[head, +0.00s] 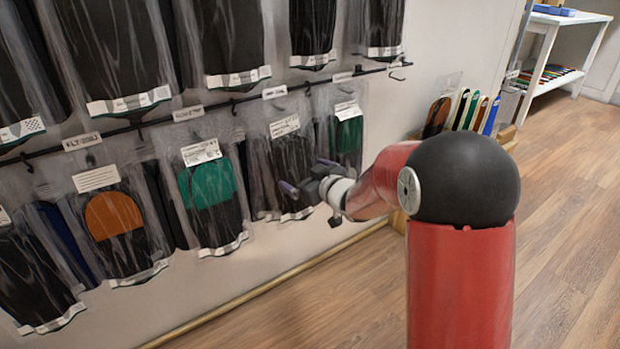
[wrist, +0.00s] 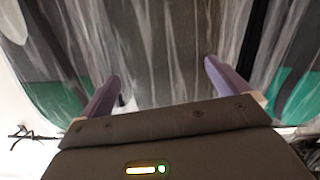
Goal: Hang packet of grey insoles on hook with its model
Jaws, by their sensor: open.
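A packet of dark grey insoles (head: 285,158) in clear plastic hangs on the lower rail, with a white label at its top, between two packets with green. My gripper (head: 308,188) is in front of this packet's lower part. In the wrist view, the grey packet (wrist: 165,40) fills the middle, behind and between the two purple fingers of my gripper (wrist: 160,78). The fingers are spread apart, with nothing clearly held between them. Whether they touch the plastic cannot be told. The hook holding this packet is mostly hidden.
The lower rail (head: 215,103) carries tags and several packets, including a green one (head: 208,184) and an orange one (head: 114,216). More dark packets hang above. A bare hook end (head: 398,72) sticks out at right. Coloured insoles (head: 466,110) stand further right; the wooden floor is clear.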

